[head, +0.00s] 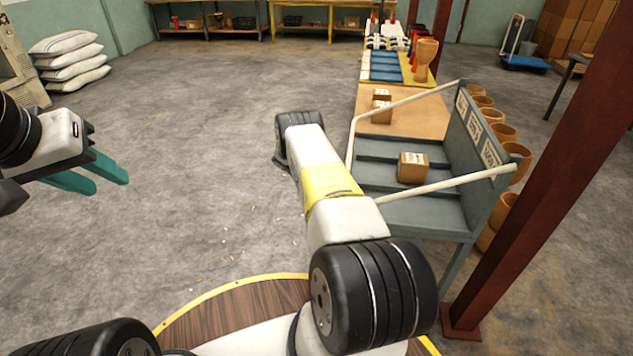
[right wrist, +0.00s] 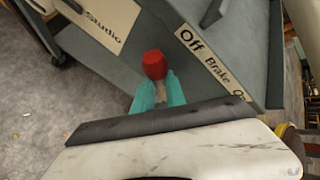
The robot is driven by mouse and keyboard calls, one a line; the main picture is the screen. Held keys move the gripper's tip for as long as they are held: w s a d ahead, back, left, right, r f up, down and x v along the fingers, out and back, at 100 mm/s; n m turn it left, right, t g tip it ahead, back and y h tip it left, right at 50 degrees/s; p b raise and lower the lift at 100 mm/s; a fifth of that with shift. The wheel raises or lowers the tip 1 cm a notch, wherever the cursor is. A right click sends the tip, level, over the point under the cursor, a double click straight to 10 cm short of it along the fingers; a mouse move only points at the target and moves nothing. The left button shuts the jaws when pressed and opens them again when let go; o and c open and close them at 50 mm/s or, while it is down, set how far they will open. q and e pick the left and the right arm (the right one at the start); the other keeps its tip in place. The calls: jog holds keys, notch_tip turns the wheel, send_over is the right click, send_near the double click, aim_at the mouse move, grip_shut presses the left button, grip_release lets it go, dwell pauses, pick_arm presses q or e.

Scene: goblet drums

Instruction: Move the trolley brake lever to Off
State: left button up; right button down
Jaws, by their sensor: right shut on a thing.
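In the right wrist view, the red knob (right wrist: 154,65) of the brake lever stands beside a grey panel. A label plate (right wrist: 212,62) on the panel reads Off, Brake and On. The knob is beside the Off end of the plate. My right gripper (right wrist: 159,84) is shut on the knob with its teal fingers. The lever's shaft is hidden. In the head view the right gripper and the lever are hidden. My left gripper (head: 112,183) is at the left of the head view, open and empty above the floor, far from the lever.
A grey stepped rack (head: 415,215) with white rails holds a small box (head: 412,167). Goblet drums (head: 503,133) line its right side. A rust-red post (head: 545,170) stands at the right. White sacks (head: 70,60) lie at the left.

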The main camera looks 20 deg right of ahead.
jog(key=shift+d+r, duration=0.15)
jog(key=shift+d, duration=0.3)
jog(key=c, duration=1.4)
grip_release()
jog(key=shift+o, duration=0.2)
jog(key=shift+a, duration=0.1)
jog(key=v, duration=0.7)
jog(key=shift+w+a+r, duration=0.2)
jog(key=shift+w, duration=0.05)
